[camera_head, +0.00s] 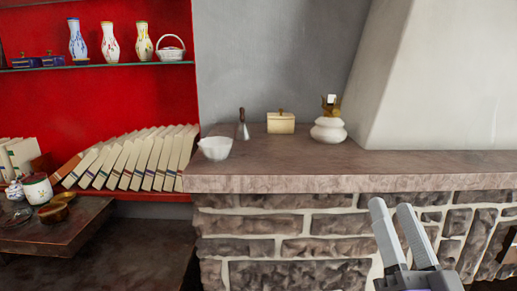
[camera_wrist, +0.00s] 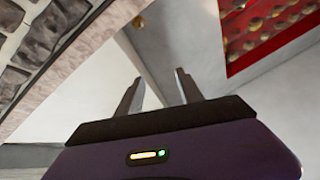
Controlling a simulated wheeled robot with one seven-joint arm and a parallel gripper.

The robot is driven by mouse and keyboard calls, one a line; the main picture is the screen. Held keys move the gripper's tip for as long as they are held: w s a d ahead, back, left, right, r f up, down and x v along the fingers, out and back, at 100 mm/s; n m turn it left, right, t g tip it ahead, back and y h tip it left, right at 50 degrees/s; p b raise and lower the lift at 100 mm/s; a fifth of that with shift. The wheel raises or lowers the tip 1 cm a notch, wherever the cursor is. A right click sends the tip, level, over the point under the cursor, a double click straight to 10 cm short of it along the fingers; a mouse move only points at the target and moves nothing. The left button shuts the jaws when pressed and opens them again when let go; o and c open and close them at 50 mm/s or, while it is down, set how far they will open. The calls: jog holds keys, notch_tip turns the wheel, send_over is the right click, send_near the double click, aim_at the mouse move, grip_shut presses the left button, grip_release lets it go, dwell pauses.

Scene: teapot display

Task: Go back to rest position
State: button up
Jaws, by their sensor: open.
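My gripper (camera_head: 396,220) is at the lower right in the head view, in front of the brick wall below the stone ledge. Its two fingers point up and stand apart, with nothing between them. In the wrist view my gripper (camera_wrist: 158,82) also shows two separate fingers with an empty gap. It touches none of the things on the ledge.
The stone ledge (camera_head: 350,177) holds a white bowl (camera_head: 215,148), a bell-like object (camera_head: 242,125), a cream box (camera_head: 281,123) and a white pot (camera_head: 328,130). Books (camera_head: 140,160) lean on the red shelf at left. A dark wooden table (camera_head: 60,238) stands lower left.

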jog(key=s+f+n+g, duration=0.2)
jog(key=s+f+g, duration=0.2)
jog(key=s+f, duration=1)
jog(key=s+f+n+g, duration=0.2)
jog(key=s+f+g, duration=0.3)
jog(key=s+f, duration=0.9)
jog(key=s, duration=0.5)
jog(key=shift+a+f, duration=0.15)
jog(key=shift+f, duration=0.05)
